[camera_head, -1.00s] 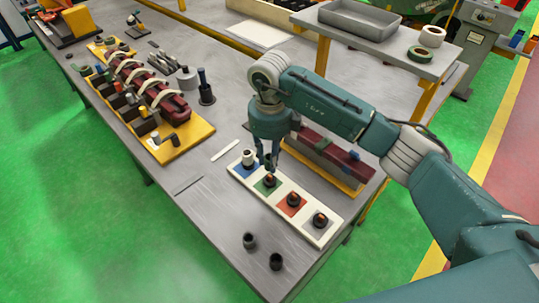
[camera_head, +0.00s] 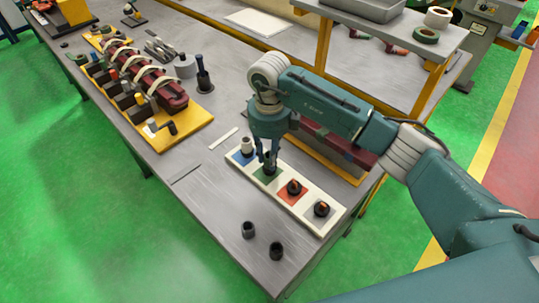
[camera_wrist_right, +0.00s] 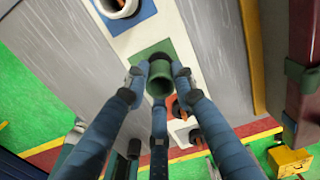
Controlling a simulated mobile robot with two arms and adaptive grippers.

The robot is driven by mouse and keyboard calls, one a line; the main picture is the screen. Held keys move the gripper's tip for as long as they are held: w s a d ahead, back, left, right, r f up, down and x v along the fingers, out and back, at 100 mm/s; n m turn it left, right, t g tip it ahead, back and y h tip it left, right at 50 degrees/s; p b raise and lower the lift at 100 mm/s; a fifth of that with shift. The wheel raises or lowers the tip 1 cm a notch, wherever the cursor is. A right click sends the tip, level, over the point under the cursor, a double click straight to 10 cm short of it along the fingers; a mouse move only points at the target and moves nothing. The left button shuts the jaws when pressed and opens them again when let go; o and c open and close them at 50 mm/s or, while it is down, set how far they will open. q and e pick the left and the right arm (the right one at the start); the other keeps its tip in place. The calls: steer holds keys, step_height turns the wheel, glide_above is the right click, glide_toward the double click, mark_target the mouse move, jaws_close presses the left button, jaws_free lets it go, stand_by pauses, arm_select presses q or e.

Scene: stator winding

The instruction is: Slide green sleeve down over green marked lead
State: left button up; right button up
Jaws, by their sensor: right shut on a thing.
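My right gripper (camera_head: 268,166) points straight down over the green square (camera_head: 258,176) of the white board (camera_head: 308,221). In the right wrist view the right gripper (camera_wrist_right: 160,78) is shut on a green sleeve (camera_wrist_right: 160,88), which is hollow and dark inside. The sleeve is above the green square (camera_wrist_right: 146,53). The green marked lead does not show; the fingers and sleeve hide it, so I cannot tell whether the sleeve is around it. My left gripper is not in view.
A white sleeve (camera_head: 247,145) stands on the blue square beside the gripper. Two dark cylinders (camera_head: 249,230) (camera_head: 276,251) stand at the front. A dark red winding block (camera_head: 340,146) lies behind the board.

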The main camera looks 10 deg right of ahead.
steer(key=o, duration=0.9)
steer(key=shift+r, duration=0.1)
step_height(320, 180, up, 12)
steer(key=shift+f, duration=0.1)
stand_by(0.4)
